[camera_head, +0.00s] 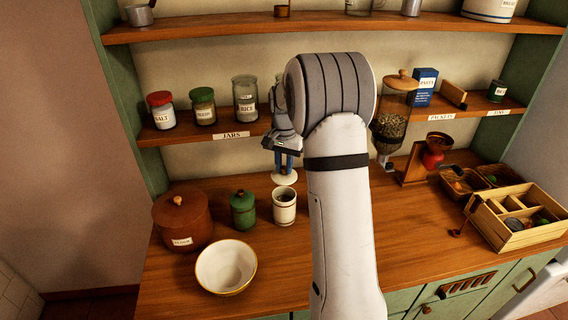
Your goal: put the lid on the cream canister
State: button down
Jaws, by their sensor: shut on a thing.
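The cream canister (284,209) stands on the wooden counter, open at the top, with a dark inside and dark bands. My gripper (285,168) points down with blue fingers and is shut on the cream lid (284,179). In the picture the lid lies just above the canister's mouth, with a small gap below it. I cannot tell from this one view how far behind or above the canister it is. My arm hides part of the counter to the right.
A green canister (243,211) with its lid stands close left of the cream one. A brown crock (183,222) and a cream bowl (226,268) are farther left. A coffee dispenser (392,118) and wooden box (520,215) are right. The jar shelf (190,134) is behind.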

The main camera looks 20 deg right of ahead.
aim_at(284, 175)
jog(key=shift+f+b, duration=1.65)
jog(key=shift+f, duration=1.15)
jog(key=shift+f+b, duration=0.65)
jog(key=shift+f, duration=0.3)
jog(key=c, duration=1.2)
grip_release()
jog(key=shift+r, duration=0.25)
jog(key=shift+r+p, duration=1.45)
jog(key=shift+r, duration=0.55)
jog(key=shift+r, duration=0.1)
